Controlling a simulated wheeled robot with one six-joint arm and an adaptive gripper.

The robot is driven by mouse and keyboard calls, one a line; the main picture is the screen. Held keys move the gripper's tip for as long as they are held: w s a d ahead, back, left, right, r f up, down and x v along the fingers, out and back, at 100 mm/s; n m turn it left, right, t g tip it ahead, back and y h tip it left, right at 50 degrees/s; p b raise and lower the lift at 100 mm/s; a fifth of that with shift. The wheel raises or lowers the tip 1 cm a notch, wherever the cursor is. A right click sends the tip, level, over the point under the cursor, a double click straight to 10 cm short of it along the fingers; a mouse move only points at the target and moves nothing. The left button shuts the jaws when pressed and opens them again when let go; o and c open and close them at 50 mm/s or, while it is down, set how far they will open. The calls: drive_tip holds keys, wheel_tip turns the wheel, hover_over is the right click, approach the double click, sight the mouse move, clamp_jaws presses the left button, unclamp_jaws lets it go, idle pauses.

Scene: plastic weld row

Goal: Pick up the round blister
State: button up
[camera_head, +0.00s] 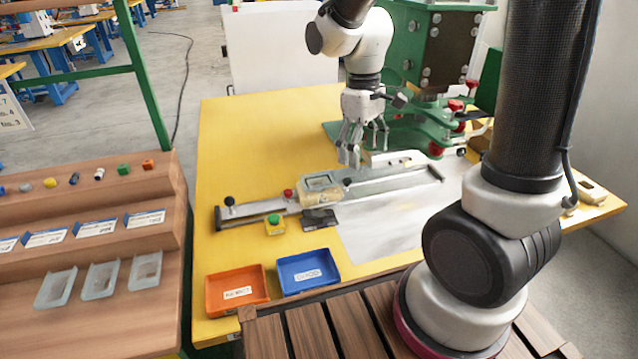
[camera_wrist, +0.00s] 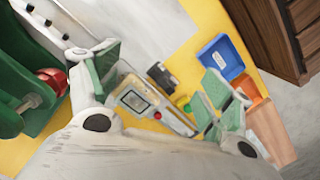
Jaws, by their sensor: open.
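My gripper (camera_head: 363,145) hangs open and empty over the yellow table, above a long grey sliding fixture (camera_head: 390,185). In the wrist view its two green-padded fingers (camera_wrist: 160,72) stand wide apart, with the fixture's tan block (camera_wrist: 133,98) seen between and beyond them. In the head view this block (camera_head: 320,198) has a pale framed window on top. Three translucent blister trays, left (camera_head: 56,288), middle (camera_head: 100,281) and right (camera_head: 146,271), lie on the wooden rack at the left, far from my gripper. They look roughly rectangular; I cannot make out a clearly round blister.
An orange bin (camera_head: 237,305) and a blue bin (camera_head: 309,289) stand at the table's near edge. A green button box (camera_head: 274,226) and a dark piece (camera_head: 319,219) lie by the fixture. A green press (camera_head: 425,60) stands behind. The table's left side is clear.

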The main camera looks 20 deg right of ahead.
sight(318, 179)
drive_tip(key=w+a+f+n, duration=0.2)
drive_tip(key=w+f, duration=0.1)
drive_tip(key=w+a+f+n, duration=0.1)
drive_tip(key=w+f+n, duration=0.2)
drive_tip(key=w+a+f+n, duration=0.2)
drive_tip(key=w+f, duration=0.1)
drive_tip(key=shift+a+f, duration=0.3)
drive_tip(key=shift+f, duration=0.05)
drive_tip(key=w+f+n, duration=0.1)
drive_tip(key=f, duration=0.1)
drive_tip(key=w+f+n+t, duration=0.1)
drive_tip(key=w+f+n, duration=0.2)
drive_tip(key=f+n, duration=0.1)
drive_tip(key=f, duration=0.1)
drive_tip(key=shift+w+a, duration=0.15)
drive_tip(key=shift+a, duration=0.25)
drive_tip(key=c, duration=0.8)
